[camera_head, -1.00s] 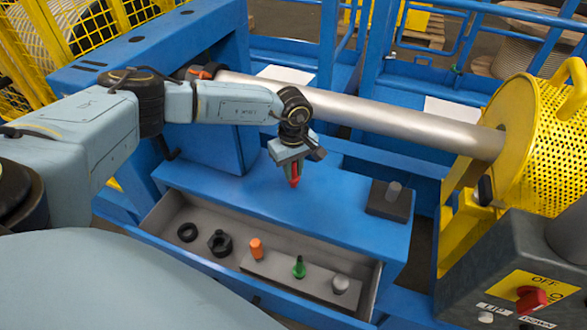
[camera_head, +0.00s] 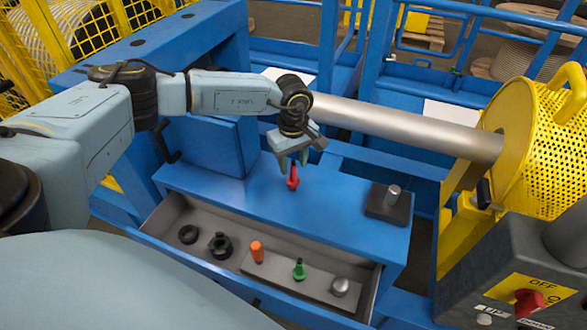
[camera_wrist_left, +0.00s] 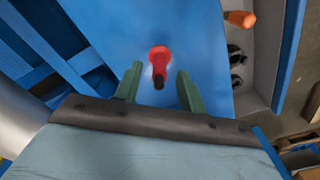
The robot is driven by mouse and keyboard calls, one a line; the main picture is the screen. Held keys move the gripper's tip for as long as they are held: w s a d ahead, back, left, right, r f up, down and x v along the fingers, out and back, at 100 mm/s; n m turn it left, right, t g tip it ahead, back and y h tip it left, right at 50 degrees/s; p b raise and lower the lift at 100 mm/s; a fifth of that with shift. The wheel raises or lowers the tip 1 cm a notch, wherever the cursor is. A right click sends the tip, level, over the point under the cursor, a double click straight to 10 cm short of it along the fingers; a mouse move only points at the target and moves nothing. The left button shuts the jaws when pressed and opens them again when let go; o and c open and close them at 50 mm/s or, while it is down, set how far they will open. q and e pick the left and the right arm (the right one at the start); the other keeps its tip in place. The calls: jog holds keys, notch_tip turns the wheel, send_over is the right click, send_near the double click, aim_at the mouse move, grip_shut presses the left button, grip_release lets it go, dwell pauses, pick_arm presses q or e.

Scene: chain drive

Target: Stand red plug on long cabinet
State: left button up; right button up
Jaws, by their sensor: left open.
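The red plug (camera_head: 293,179) stands upright on the blue top of the long cabinet (camera_head: 235,190). In the left wrist view the red plug (camera_wrist_left: 159,62) shows from above, with a dark tip toward the camera, on the blue surface. My left gripper (camera_head: 293,162) is open just above the plug. In the left wrist view its two green fingers (camera_wrist_left: 156,82) are spread, one on each side below the plug in the picture, with no visible contact. My right gripper is not in view.
An open drawer (camera_head: 165,212) below the top holds black rings, an orange plug (camera_head: 257,252), a green plug (camera_head: 299,269) and a silver knob (camera_head: 340,287). A dark block with a metal pin (camera_head: 388,204) stands at the cabinet's right end. A steel roller (camera_head: 410,130) runs behind.

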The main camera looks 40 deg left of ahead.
pick_arm(q)
notch_tip(320, 180, up, 8)
jog(key=shift+r+p, duration=0.1)
jog(key=shift+p, duration=0.4)
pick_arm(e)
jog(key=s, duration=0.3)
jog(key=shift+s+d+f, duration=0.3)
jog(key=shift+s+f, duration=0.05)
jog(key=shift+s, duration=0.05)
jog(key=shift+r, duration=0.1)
